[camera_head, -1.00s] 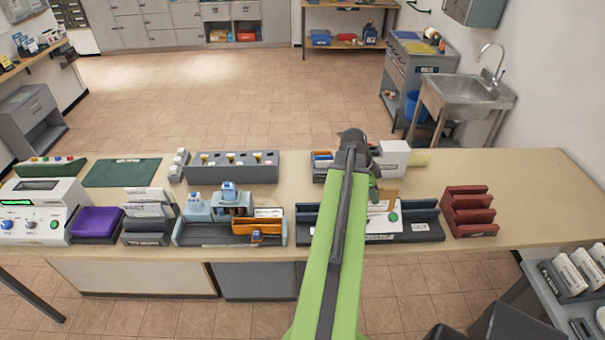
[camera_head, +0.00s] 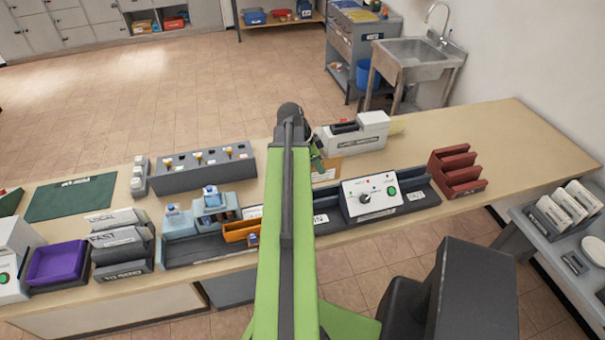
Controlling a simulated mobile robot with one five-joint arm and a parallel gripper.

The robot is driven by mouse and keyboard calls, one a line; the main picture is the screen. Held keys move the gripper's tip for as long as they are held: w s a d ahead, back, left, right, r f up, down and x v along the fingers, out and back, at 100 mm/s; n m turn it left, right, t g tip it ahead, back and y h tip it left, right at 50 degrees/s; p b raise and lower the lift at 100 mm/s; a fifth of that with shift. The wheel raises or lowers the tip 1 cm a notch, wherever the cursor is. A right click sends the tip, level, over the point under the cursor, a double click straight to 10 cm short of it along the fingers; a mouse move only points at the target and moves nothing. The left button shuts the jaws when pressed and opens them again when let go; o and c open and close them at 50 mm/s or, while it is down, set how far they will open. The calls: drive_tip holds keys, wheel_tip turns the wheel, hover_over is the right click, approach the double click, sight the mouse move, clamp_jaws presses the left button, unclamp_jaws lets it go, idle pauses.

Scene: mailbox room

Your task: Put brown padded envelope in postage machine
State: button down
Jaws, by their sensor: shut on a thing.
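A tan-brown flat piece, which looks like the brown padded envelope (camera_head: 326,172), shows just right of my arm's end. My gripper (camera_head: 317,160) is shut on it, above the counter; the arm hides most of the jaws. Behind it stands a white and grey machine (camera_head: 368,130) with a dark slot on top and a small label that looks like it ends in "machine". In front is a white box with a knob and green button (camera_head: 370,196), on a dark tray marked IN and OUT. I cannot tell for certain which is the postage machine.
A red rack (camera_head: 457,172) stands right of the dark tray. The counter's right end (camera_head: 515,145) is clear. To the left are a grey switch box (camera_head: 200,170), blue-topped stamps (camera_head: 213,200), an orange holder (camera_head: 240,231), letter slots (camera_head: 121,240) and a purple tray (camera_head: 57,262).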

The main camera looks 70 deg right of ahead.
sight(314, 178)
drive_tip(key=shift+w+f+b, duration=0.3)
drive_tip(key=shift+f+b, duration=0.05)
drive_tip(key=shift+f, duration=0.25)
drive_tip(key=shift+w+f+b, duration=0.25)
drive_tip(key=shift+f+b, duration=0.1)
drive_tip(key=shift+f, duration=0.25)
wheel_tip(314, 178, down, 3)
drive_tip(key=b, duration=0.3)
drive_tip(key=shift+w+f, duration=0.15)
drive_tip(key=shift+f, duration=0.05)
drive_tip(key=shift+f+b, duration=0.1)
drive_tip(key=shift+b, duration=0.2)
drive_tip(key=shift+f, duration=0.1)
drive_tip(key=shift+f, duration=0.1)
drive_tip(key=shift+f+b, duration=1.45)
drive_tip(key=shift+b, duration=0.2)
drive_tip(key=shift+f, duration=0.1)
